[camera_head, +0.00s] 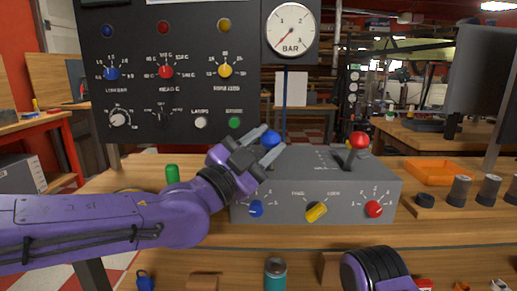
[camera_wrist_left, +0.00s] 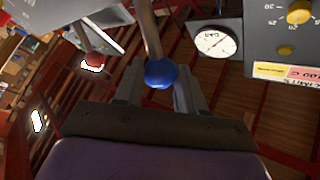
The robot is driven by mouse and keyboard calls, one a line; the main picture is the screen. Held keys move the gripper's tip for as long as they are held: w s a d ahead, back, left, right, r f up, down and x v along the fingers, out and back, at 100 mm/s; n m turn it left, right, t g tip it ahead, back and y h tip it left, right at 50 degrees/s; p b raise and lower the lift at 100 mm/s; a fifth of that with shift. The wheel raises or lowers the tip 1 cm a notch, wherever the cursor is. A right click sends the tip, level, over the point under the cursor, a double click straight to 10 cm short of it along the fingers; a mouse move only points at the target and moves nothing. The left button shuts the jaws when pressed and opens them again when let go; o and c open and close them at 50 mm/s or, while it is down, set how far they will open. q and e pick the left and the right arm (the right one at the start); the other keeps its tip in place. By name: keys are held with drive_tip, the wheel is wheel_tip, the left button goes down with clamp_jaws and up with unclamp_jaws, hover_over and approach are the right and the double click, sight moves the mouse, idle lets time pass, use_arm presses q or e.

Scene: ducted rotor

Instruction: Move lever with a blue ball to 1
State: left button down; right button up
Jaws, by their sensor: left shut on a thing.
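The lever with a blue ball stands on top of the grey control box (camera_head: 300,180), at its left side. Its blue ball (camera_head: 270,138) shows between the fingers of my left gripper (camera_head: 266,144). In the left wrist view, the blue ball (camera_wrist_left: 160,73) and its grey stem sit between the two fingers of my left gripper (camera_wrist_left: 160,88), which is shut on the lever. The lever's slot and scale are mostly hidden behind the gripper, so I cannot read its position. My right gripper is out of view; only a purple and black part of that arm shows at the bottom.
A second lever with a red ball (camera_head: 359,140) stands on the box's right side. The box front has blue, yellow and red knobs. A dark panel (camera_head: 165,85) and a pressure gauge (camera_head: 291,27) rise behind. An orange tray (camera_head: 431,182) lies right of the box.

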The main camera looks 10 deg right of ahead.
use_arm(q)
drive_tip(key=shift+d+f, duration=0.1)
drive_tip(key=shift+f, duration=0.3)
drive_tip(key=c, duration=1.1)
unclamp_jaws()
drive_tip(key=shift+o, duration=0.8)
drive_tip(key=shift+r, duration=0.1)
drive_tip(key=v, duration=1)
drive_tip(key=shift+s+a+b, duration=0.15)
drive_tip(key=shift+a+b, duration=0.15)
drive_tip(key=shift+a, duration=0.1)
drive_tip(key=shift+d, duration=0.1)
